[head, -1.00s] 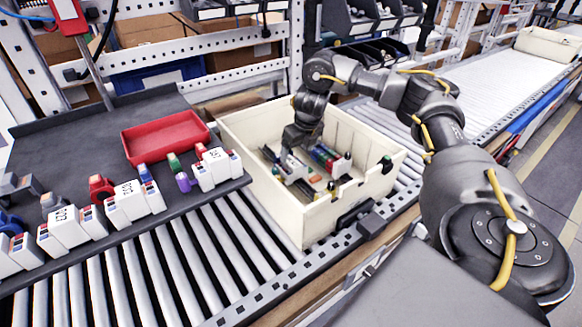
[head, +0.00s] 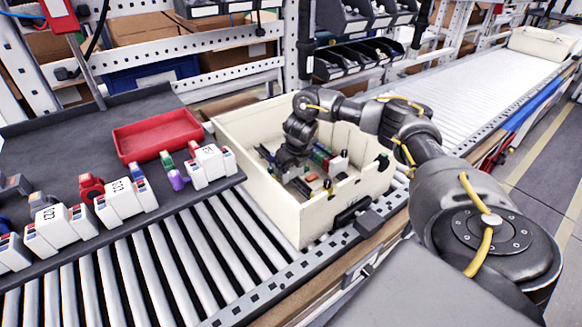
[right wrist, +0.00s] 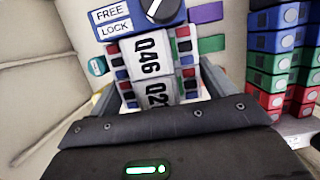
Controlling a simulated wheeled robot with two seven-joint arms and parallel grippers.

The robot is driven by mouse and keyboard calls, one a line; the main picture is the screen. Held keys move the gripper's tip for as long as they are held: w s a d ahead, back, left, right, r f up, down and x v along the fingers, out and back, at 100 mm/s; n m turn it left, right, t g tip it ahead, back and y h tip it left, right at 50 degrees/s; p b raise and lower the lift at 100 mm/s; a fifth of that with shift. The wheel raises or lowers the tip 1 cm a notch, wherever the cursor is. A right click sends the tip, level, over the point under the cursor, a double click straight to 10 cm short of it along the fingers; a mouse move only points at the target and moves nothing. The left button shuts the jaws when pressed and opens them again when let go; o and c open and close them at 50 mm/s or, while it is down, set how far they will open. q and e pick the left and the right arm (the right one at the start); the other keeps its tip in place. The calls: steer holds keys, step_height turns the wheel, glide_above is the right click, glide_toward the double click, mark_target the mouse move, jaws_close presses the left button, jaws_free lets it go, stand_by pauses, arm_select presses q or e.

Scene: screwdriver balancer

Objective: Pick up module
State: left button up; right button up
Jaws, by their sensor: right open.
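A white module labelled Q46 (right wrist: 150,52) shows in the right wrist view inside the cream bin (head: 285,222), with a second white labelled module (right wrist: 160,93) just below it. Both have small red, blue, green and dark blocks along their sides. My right gripper (head: 291,162) is down inside the bin in the head view. In the right wrist view its open fingers (right wrist: 155,84) stand on either side of the white modules. Contact cannot be told, and the dark palm hides the lower part. My left gripper is not in view.
Stacked coloured blocks (right wrist: 275,60) stand to the right. The bin walls surround the gripper. On the dark table are a red tray (head: 157,135) and several white modules (head: 125,201).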

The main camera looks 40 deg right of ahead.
steer(key=c, duration=0.9)
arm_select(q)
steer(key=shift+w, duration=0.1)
arm_select(e)
steer(key=shift+w+r, duration=0.1)
